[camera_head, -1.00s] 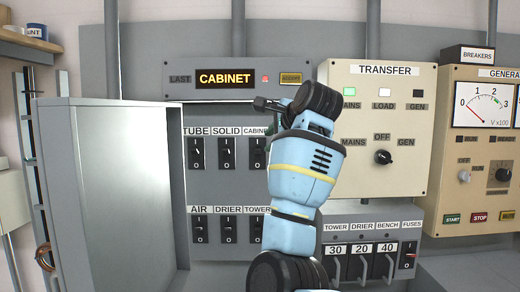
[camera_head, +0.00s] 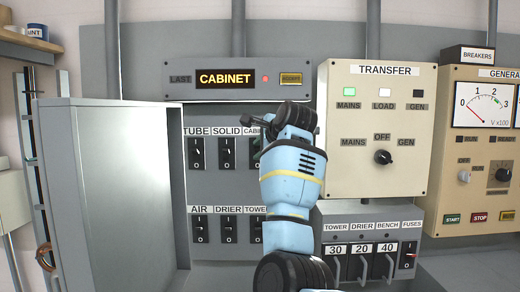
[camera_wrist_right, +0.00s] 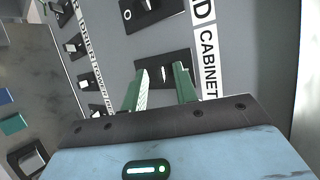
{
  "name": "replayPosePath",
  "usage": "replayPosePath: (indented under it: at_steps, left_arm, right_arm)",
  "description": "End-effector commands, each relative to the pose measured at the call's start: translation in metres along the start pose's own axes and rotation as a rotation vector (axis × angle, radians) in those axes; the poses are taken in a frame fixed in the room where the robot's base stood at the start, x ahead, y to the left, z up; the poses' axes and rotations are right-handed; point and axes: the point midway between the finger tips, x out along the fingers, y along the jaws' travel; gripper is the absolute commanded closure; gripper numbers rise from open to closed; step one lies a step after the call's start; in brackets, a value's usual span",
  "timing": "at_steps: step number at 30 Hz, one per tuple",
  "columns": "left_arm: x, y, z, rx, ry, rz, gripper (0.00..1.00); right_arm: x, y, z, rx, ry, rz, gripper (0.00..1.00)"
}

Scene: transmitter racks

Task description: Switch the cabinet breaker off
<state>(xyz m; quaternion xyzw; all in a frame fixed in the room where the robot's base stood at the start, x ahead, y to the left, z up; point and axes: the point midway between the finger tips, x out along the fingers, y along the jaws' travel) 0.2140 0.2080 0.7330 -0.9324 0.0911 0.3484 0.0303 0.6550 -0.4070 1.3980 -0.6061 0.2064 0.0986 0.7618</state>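The cabinet breaker is a black rocker switch in the upper row of the open panel, right of the tube and solid switches. In the head view my right gripper (camera_head: 262,127) is in front of it and hides most of it and part of its label (camera_head: 253,131). In the right wrist view the cabinet breaker (camera_wrist_right: 167,66) shows beside its CABINET label (camera_wrist_right: 209,60). The two green fingers of my right gripper (camera_wrist_right: 160,86) stand apart, with the breaker just beyond and between their tips. Contact cannot be told. My left gripper is not in view.
The tube switch (camera_head: 196,153) and solid switch (camera_head: 228,152) are to the left, with another row below. An open grey door (camera_head: 115,190) stands at the left. A display (camera_head: 226,78) above reads CABINET. The transfer box (camera_head: 345,180) juts out at the right.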

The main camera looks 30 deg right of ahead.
Motion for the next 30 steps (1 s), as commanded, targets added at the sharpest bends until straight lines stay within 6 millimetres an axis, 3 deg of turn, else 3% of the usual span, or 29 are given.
replayPosePath:
  at_steps: [1, 7, 20, 30]
  left_arm:
    - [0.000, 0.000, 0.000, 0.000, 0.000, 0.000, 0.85]
    - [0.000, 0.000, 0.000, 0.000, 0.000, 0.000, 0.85]
    - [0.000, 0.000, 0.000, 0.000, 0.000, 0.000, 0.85]
    - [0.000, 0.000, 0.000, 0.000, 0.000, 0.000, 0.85]
  right_arm:
    - [0.000, 0.000, 0.000, 0.000, 0.000, 0.000, 0.74]
    - [0.000, 0.000, 0.000, 0.000, 0.000, 0.000, 1.00]
    - [0.000, 0.003, 0.000, -0.014, 0.000, -0.035, 1.00]
    - [0.002, 0.016, 0.000, -0.100, 0.000, -0.241, 1.00]
